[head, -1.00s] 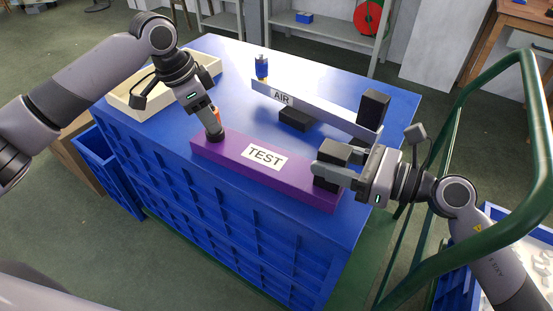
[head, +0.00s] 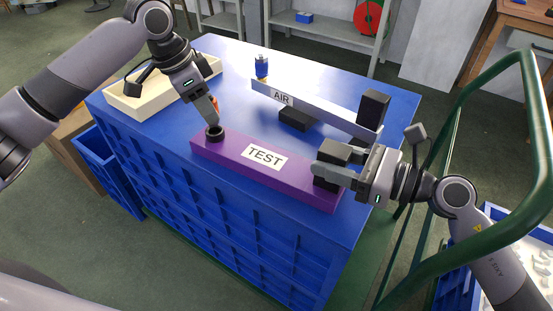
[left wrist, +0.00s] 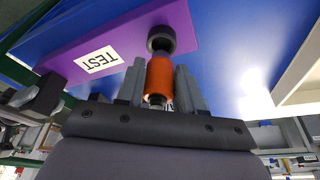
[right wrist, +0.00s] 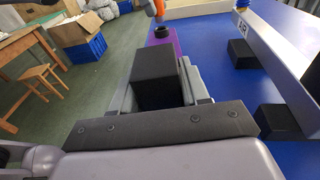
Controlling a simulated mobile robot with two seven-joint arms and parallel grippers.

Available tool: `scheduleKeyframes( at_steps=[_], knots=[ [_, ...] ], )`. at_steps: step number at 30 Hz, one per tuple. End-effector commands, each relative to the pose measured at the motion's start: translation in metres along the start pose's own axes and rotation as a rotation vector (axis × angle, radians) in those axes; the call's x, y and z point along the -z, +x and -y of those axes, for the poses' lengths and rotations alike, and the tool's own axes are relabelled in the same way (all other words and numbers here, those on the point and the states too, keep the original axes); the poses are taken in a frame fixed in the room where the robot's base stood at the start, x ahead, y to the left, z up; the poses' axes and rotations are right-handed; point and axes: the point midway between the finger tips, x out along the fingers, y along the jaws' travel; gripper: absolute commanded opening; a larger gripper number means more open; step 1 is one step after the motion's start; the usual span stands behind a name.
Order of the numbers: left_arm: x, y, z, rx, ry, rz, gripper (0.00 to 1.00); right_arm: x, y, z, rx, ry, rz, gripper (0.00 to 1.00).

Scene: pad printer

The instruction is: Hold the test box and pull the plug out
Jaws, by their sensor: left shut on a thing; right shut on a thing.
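The purple test box (head: 225,158) lies on the blue crate-like table, with a white TEST label. A black ring socket (head: 214,134) stands at its left end, its top opening showing. My left gripper (head: 213,120) is shut on the orange plug (left wrist: 159,78) and holds it above the socket. In the right wrist view the plug (right wrist: 160,8) and the socket (right wrist: 163,32) are apart. My right gripper (head: 330,165) is shut on the black block (right wrist: 155,75) at the right end of the test box. The fingers partly hide that block.
A grey bar labelled AIR (head: 315,107) with black blocks and a blue-and-yellow fitting (head: 262,67) lies behind the test box. A cream tray (head: 140,112) is at the back left. A green rail (head: 470,90) curves around my right arm. The table's middle back is clear.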

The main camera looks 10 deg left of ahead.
Motion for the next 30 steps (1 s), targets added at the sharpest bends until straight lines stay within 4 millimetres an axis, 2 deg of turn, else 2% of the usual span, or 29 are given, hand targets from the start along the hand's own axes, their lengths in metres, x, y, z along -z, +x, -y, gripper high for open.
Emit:
scheduleKeyframes(
  at_steps=[1,30],
  knots=[
    [0.001,-0.003,0.0,0.001,0.0,-0.002,0.0,0.011,0.0,-0.002,-0.007,0.009,-0.021,0.0],
    [0.018,-0.058,0.0,0.0,0.0,-0.002,0.0,0.011,0.0,-0.002,-0.007,0.009,-0.021,0.0]
  ],
)
